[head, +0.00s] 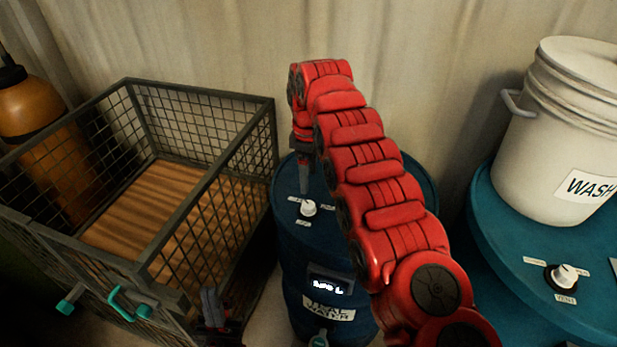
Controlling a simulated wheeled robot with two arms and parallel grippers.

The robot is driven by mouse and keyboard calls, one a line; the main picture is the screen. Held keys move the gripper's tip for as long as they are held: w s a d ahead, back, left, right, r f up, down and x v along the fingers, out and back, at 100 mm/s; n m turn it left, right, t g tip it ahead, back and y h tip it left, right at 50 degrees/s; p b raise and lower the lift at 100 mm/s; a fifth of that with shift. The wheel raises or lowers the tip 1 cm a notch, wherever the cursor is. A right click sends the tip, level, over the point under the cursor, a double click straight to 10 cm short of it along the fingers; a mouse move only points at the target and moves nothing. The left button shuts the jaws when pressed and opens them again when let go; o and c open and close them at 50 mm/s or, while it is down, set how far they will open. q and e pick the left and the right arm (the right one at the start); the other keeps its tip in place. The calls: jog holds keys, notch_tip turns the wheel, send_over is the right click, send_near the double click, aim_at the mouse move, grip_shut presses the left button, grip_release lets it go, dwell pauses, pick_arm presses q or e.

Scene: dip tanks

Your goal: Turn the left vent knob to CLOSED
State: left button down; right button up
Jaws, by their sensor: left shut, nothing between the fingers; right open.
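The left vent knob (309,208) is a small white knob on top of the blue drum (290,250). Small white labels sit around it, too small to read, so its setting cannot be told. My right gripper (305,188) comes down from the red arm, its fingers pointing down just above and behind the knob. It is open; whether it touches the knob cannot be told. My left gripper (212,302) is shut and empty at the bottom, in front of the wire crate. The red arm hides much of the drum's top right.
A wire crate (205,91) with a wooden floor stands left, teal handles (128,303) at its front. An orange cylinder (30,110) is behind it. At right, a white WASH bucket (545,130) stands on a teal drum (500,235) with another knob (563,275).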

notch_tip(320, 180, up, 7)
jog(key=p, duration=0.5)
jog(key=shift+r+p, duration=0.15)
jog(key=shift+p, duration=0.2)
